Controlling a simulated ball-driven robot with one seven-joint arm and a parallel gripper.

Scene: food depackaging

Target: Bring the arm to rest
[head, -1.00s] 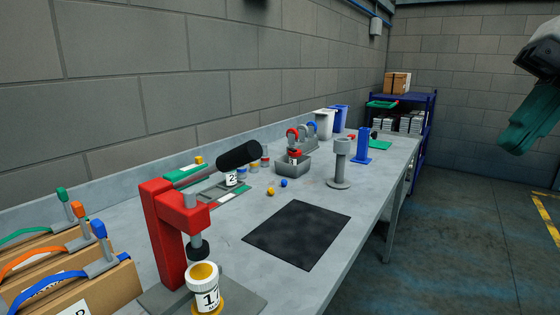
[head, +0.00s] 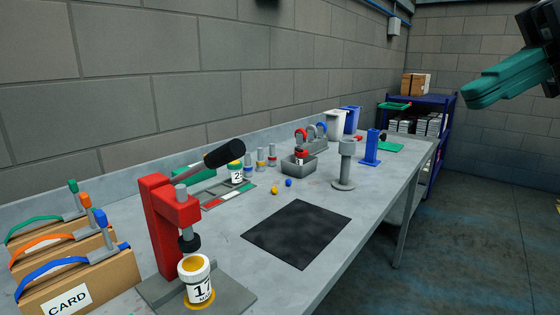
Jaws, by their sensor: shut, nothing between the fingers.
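My gripper (head: 482,95) is at the upper right in the head view, with green fingers pointing left. It is shut and empty. It is raised in the air, well apart from the grey workbench (head: 215,265) and everything on it. Part of my dark arm end shows behind the fingers at the right edge. The rest of my arm is out of view.
A red press (head: 165,225) stands at the bench front with an open jar (head: 195,278) under it. Cardboard boxes (head: 105,270) stand at left. A black mat (head: 297,233) lies bare mid-bench. A blue shelf (head: 446,135) stands behind. The floor at right is clear.

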